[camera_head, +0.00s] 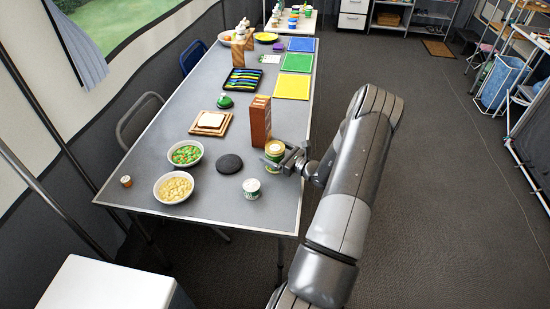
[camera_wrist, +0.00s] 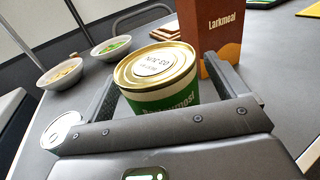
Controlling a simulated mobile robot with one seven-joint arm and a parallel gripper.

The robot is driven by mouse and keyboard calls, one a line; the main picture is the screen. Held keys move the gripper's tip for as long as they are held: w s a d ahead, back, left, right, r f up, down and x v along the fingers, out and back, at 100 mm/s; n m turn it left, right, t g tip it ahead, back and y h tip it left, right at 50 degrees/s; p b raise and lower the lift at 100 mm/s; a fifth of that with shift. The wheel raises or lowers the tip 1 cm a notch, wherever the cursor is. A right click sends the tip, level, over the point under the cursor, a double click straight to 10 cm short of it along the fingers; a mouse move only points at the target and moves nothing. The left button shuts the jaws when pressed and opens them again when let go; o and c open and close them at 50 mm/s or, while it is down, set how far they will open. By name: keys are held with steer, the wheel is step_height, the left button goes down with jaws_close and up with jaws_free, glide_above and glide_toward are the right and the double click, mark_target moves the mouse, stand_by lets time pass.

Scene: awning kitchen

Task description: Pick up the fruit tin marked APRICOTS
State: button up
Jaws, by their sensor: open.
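A tin with a gold lid and a green label (camera_head: 274,151) stands upright near the table's right edge. In the wrist view the tin (camera_wrist: 160,85) stands between the two fingers of my open gripper (camera_wrist: 163,68). The lid has a white label with dark print too small to read surely; I cannot confirm APRICOTS. In the head view my gripper (camera_head: 288,160) reaches in from the right at the tin. I cannot tell whether either finger touches it. A second, smaller white-and-green tin (camera_head: 251,188) stands nearer the front; it also shows at the left in the wrist view (camera_wrist: 64,130).
A tall brown Larkmeal box (camera_head: 261,120) stands close behind the tin. A dark round disc (camera_head: 229,164) lies to the left. Bowls of pasta (camera_head: 173,187) and vegetables (camera_head: 187,153) stand further left. The grey table's front right corner (camera_head: 280,215) is clear.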

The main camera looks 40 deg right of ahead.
steer(key=shift+c, duration=0.5)
steer(key=c, duration=1.3)
steer(key=shift+r, duration=0.1)
